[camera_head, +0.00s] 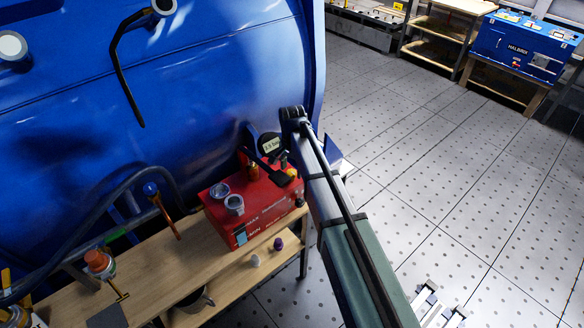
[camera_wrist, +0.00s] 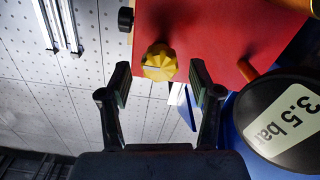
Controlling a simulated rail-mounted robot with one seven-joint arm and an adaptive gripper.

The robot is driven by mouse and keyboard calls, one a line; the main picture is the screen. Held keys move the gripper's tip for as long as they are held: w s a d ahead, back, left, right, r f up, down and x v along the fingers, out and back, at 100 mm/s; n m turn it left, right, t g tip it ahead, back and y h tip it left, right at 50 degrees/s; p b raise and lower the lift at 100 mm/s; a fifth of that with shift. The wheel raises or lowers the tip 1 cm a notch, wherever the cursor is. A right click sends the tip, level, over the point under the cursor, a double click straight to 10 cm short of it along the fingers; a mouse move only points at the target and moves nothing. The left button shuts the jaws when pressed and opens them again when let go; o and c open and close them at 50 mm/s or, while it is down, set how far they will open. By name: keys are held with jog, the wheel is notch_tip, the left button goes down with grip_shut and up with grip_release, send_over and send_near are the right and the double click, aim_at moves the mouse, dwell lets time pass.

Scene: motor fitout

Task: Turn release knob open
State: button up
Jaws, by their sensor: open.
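A faceted yellow knob (camera_wrist: 158,62), which looks like the release knob, sits at the edge of the red box (camera_wrist: 205,30). In the wrist view my gripper (camera_wrist: 160,80) is open, with one finger on each side of the knob's near part. No finger clearly touches it; the depth between them is hard to judge. In the head view my gripper (camera_head: 274,168) hangs over the far right end of the red box (camera_head: 250,217) and largely hides the knob there.
A round "3.5 bar" gauge (camera_wrist: 285,118) stands close to the right finger. A black knob (camera_wrist: 126,19) sticks out of the box's edge. The large blue tank (camera_head: 200,90) rises behind the wooden bench (camera_head: 165,258). The floor to the right is mostly open.

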jog(key=shift+f, duration=0.3)
jog(key=c, duration=1.2)
jog(key=shift+o, duration=0.3)
